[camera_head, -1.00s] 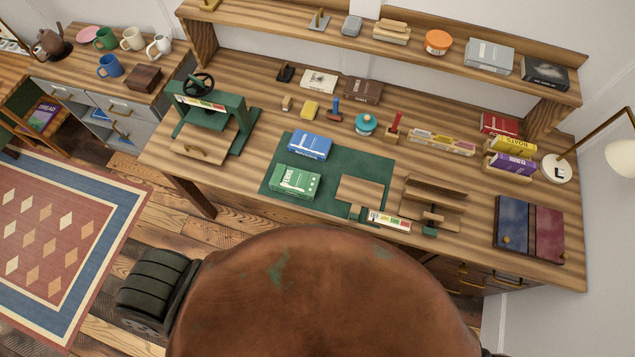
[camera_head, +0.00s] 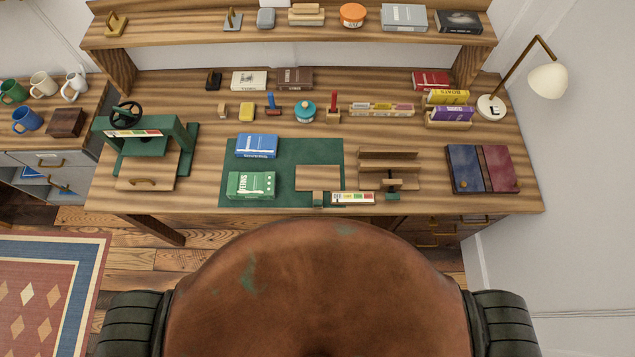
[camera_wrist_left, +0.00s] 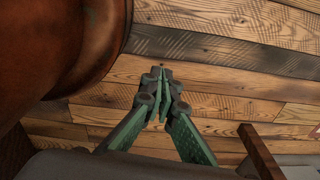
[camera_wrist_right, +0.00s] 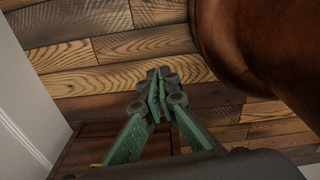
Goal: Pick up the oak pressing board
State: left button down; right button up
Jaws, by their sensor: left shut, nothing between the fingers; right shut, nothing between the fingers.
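A flat wooden board with a brass handle (camera_head: 145,184) lies at the green press (camera_head: 148,138) at the desk's left. A plain wooden board (camera_head: 318,178) lies on the green mat's right part. I cannot tell for sure which is the oak pressing board. Neither touches my grippers. My left gripper (camera_wrist_left: 161,80) is shut and empty above the floor in the left wrist view. My right gripper (camera_wrist_right: 157,82) is shut and empty above the floor in the right wrist view. Neither gripper shows in the head view.
A blue box (camera_head: 257,146) and a green box (camera_head: 251,185) stand on the mat (camera_head: 288,158). A wooden rack (camera_head: 388,165) and blue and red panels (camera_head: 482,168) lie to the right. A lamp (camera_head: 548,80) stands at the right end. A shelf (camera_head: 290,40) spans the back.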

aim_at(318, 180)
jog(key=u, duration=0.65)
jog(key=k, duration=0.85)
jog(key=u, duration=0.4)
